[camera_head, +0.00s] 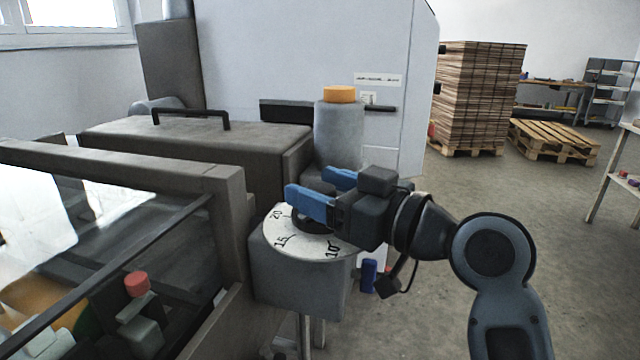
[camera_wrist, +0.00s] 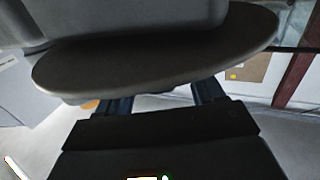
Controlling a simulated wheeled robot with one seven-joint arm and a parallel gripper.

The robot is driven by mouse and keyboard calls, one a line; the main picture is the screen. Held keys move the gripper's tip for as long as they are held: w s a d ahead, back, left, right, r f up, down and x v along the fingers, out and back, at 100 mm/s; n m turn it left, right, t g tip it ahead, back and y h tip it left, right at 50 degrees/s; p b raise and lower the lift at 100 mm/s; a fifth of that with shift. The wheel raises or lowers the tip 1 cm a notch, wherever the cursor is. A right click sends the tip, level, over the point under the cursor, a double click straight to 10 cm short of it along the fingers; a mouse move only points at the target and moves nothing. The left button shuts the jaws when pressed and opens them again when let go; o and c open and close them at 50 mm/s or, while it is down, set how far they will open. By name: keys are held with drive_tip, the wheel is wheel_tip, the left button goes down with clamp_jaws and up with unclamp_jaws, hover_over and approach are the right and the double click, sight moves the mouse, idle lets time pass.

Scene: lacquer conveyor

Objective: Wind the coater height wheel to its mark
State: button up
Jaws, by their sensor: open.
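The coater height wheel (camera_head: 308,224) is a dark ring, partly hidden under my gripper. It sits on a white round dial (camera_head: 285,240) marked 10, 15 and 20, on top of a grey box (camera_head: 300,285). My gripper (camera_head: 308,184) reaches in from the right, its blue fingers apart and pointing left, at or just above the wheel. I cannot tell whether they touch it. In the wrist view, a large dark rounded disc (camera_wrist: 150,68) fills the upper part near the fingers. Nothing is seen held. The wheel's mark cannot be made out.
A grey cylinder with an orange cap (camera_head: 339,94) stands just behind the dial. A dark machine cover (camera_head: 195,135) with a handle and a framed glass guard (camera_head: 120,165) are to the left. Stacked boards (camera_head: 478,95) and a pallet (camera_head: 553,140) stand back right; the floor there is clear.

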drive_tip(key=shift+w+a, duration=0.15)
drive_tip(key=shift+a, duration=0.05)
drive_tip(key=c, duration=0.9)
drive_tip(key=shift+r+m+t+h+p, duration=0.15)
drive_tip(key=shift+m+t+h+p, duration=0.8)
drive_tip(key=shift+h+p, duration=0.2)
drive_tip(key=shift+c, duration=0.2)
drive_tip(key=shift+m+t+h+p, duration=0.45)
drive_tip(key=shift+m+h+p, duration=0.1)
drive_tip(key=shift+h+p, duration=0.15)
drive_tip(key=shift+f, duration=0.2)
drive_tip(key=o, duration=0.9)
drive_tip(key=shift+o, duration=0.2)
drive_tip(key=shift+d, duration=0.1)
